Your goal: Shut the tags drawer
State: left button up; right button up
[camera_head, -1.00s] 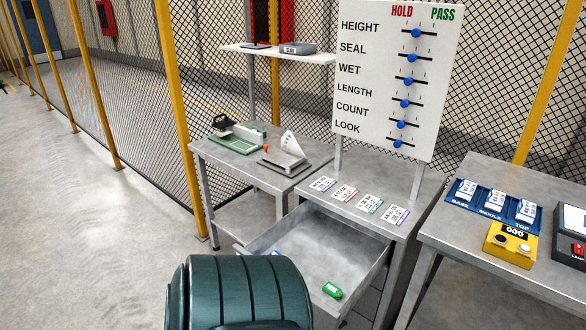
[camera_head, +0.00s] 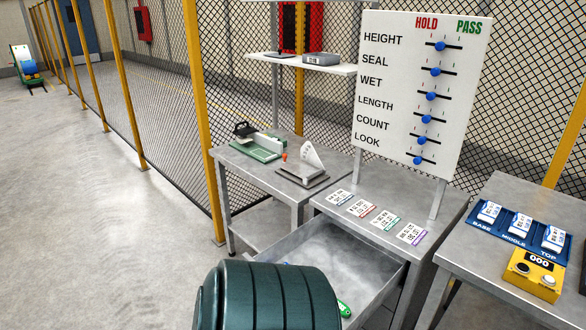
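The tags drawer (camera_head: 370,256) is a grey metal drawer pulled out from under the table that carries the white board. A green tag (camera_head: 344,309) lies inside it near the front right, partly hidden. A small bluish item at the drawer's left is almost wholly hidden. A dark green ribbed rounded body (camera_head: 268,298), which I cannot identify for sure, covers the drawer's front left part. Neither of my grippers shows in the head view.
Several labelled cards (camera_head: 361,208) lie on the table above the drawer, below the white HOLD/PASS board (camera_head: 423,90). A side table (camera_head: 262,172) stands left, another table (camera_head: 500,240) right with a blue tray (camera_head: 519,228) and yellow counter box (camera_head: 533,273). Open floor (camera_head: 100,230) lies left.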

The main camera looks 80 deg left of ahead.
aim_at(361, 272)
jog(key=i+j, duration=0.1)
jog(key=i, duration=0.45)
jog(key=i+j, duration=0.15)
jog(key=i, duration=0.4)
jog(key=u, duration=3.65)
jog(key=i+z, duration=0.15)
jog(key=k+j, duration=0.05)
